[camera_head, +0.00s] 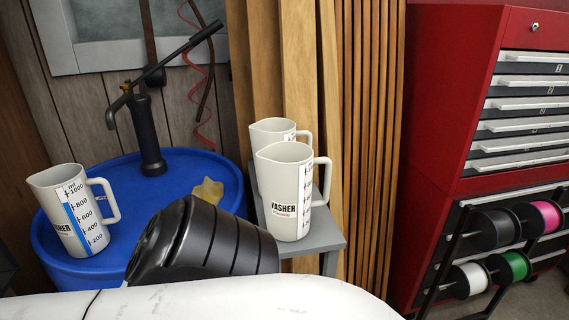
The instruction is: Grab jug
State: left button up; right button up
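Three white measuring jugs with handles and printed scales are in the head view. One jug (72,210) stands at the left on the blue drum's lid, its handle to the right. A second jug (286,192) stands on a small grey stand, marked "WASHER", its handle to the right. A third jug (270,130) stands just behind it and is partly hidden by it. Neither of my grippers shows in this view.
The blue drum (205,166) carries a black hand pump (147,130) and a yellowish rag (208,191). A black ribbed part (205,243) and a white scratched surface (210,300) fill the front. The grey stand (325,232) is near wooden planks (370,130). A red tool cabinet (450,90) is right.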

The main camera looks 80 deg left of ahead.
aim_at(65, 193)
jog(key=i, duration=0.55)
jog(key=u, duration=3.05)
